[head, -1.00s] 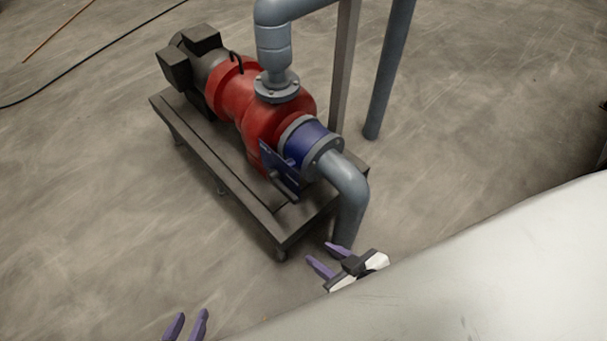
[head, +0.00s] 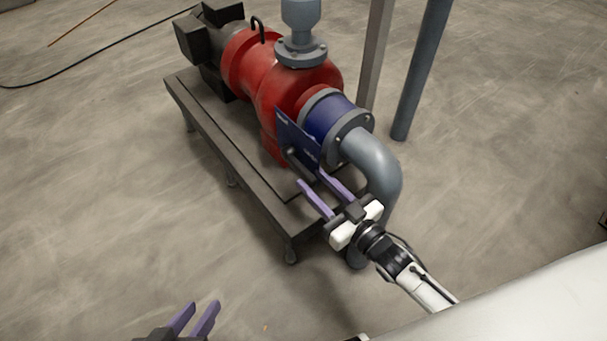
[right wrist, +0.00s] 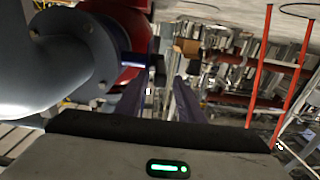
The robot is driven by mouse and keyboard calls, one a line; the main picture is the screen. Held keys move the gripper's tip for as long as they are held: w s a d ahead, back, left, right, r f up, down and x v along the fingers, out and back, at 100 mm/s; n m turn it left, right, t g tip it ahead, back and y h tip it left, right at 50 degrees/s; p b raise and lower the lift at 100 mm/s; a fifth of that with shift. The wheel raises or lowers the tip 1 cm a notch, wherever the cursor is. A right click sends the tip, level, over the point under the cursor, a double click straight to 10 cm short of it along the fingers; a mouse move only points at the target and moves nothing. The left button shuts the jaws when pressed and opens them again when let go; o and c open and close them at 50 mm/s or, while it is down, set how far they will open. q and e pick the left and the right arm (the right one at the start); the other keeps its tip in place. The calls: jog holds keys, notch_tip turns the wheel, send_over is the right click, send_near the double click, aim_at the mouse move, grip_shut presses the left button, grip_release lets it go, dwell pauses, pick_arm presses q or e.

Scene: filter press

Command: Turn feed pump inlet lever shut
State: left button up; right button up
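The feed pump (head: 255,65) is red, with a blue valve body (head: 326,117) at its inlet flange. A blue plate (head: 292,134) stands on the valve's near side, and a short dark lever (head: 299,162) shows at its lower part. My right gripper (head: 312,178) is open just in front of the lever, fingers pointing at it. In the right wrist view, a dark end, probably the lever's, shows between the fingers (right wrist: 158,84); I cannot tell whether they touch it. My left gripper (head: 203,305) is open and empty at the bottom left, away from the pump.
The grey inlet pipe (head: 375,165) bends down close beside my right gripper. The pump stands on a dark low frame (head: 222,150). A post (head: 376,50) and a vertical pipe (head: 420,70) rise behind.

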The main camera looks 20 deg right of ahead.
aim_at(303, 172)
jog(key=b+x, duration=0.1)
jog(key=x, duration=0.4)
jog(key=shift+s, duration=0.1)
grip_shut()
